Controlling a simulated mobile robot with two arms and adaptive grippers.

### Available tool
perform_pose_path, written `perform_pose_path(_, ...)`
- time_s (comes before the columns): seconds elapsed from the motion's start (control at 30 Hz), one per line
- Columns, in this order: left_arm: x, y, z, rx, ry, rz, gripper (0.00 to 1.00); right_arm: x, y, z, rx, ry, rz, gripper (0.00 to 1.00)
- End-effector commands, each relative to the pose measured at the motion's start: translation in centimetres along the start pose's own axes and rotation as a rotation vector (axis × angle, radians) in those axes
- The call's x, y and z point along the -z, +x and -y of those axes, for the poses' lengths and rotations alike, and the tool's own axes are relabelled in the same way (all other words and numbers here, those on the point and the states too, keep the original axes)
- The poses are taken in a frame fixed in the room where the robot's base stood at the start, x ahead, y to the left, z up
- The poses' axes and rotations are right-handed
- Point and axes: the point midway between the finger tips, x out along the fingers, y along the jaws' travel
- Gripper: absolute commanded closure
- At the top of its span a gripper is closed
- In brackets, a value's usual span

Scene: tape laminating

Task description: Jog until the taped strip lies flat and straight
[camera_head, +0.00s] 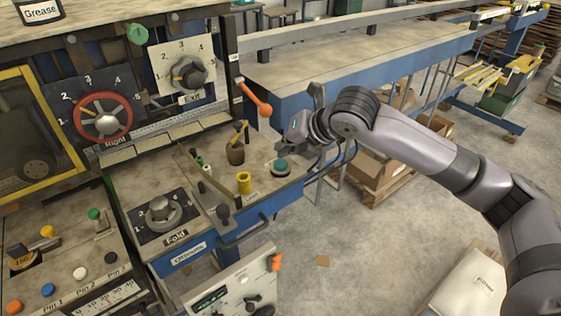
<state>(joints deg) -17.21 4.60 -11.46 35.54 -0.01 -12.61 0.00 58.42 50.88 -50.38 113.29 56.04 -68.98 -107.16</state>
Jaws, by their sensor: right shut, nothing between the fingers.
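My right gripper (284,146) comes in from the right and is shut, with nothing visible in it. Its tips are just above a round teal button (281,166) on the machine's worn deck (262,186). A small gap seems to show between the tips and the button, but I cannot tell for sure whether they touch. A yellow spool-shaped part (244,183) stands left of the button. I cannot make out the taped strip clearly in this view. My left gripper is not in view.
An orange-handled lever (257,100) stands up left of my gripper. A brown pot with sticks (236,152) is on the deck. Dials labelled Right (103,117), Exit (188,75) and Fold (159,214) are at left. A long blue-edged table (350,70) extends behind.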

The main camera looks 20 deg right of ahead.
Motion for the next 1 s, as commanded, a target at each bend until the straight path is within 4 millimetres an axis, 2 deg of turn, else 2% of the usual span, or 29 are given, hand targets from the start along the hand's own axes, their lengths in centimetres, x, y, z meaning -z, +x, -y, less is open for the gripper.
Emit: perform_pose_path(1.0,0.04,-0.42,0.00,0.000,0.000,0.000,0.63,0.55,0.73,0.54,0.001,0.000,0.000,1.00)
